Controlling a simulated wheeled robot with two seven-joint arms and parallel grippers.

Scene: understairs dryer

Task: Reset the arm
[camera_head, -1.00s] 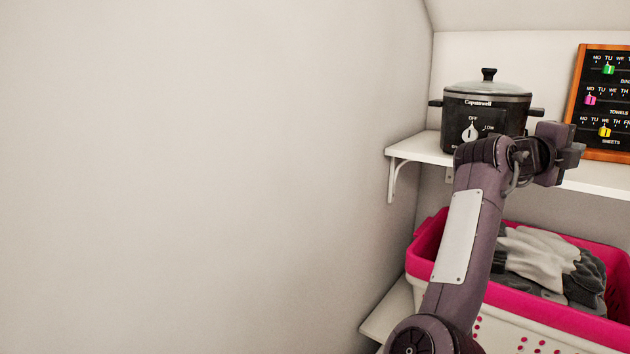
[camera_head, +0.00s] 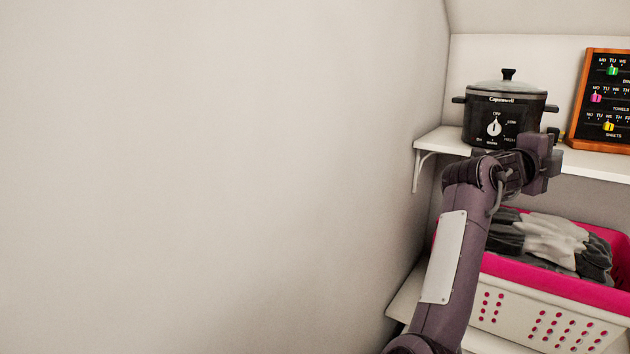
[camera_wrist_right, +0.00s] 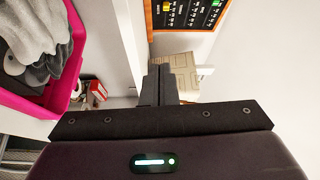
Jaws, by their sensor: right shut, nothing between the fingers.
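My right arm reaches up from the bottom of the head view. Its gripper (camera_head: 546,163) is in front of the shelf edge, below and to the right of the slow cooker. In the right wrist view the two dark fingers (camera_wrist_right: 160,85) are together, with nothing between them. My left gripper is in neither view.
A black slow cooker (camera_head: 505,109) with a lid and a front dial stands on a white shelf (camera_head: 440,141). A framed board (camera_head: 606,100) is at its right. Below is a pink and white basket (camera_head: 545,310) of grey laundry (camera_head: 550,240). A cardboard box (camera_wrist_right: 182,78) shows past the fingers. The left wall is bare.

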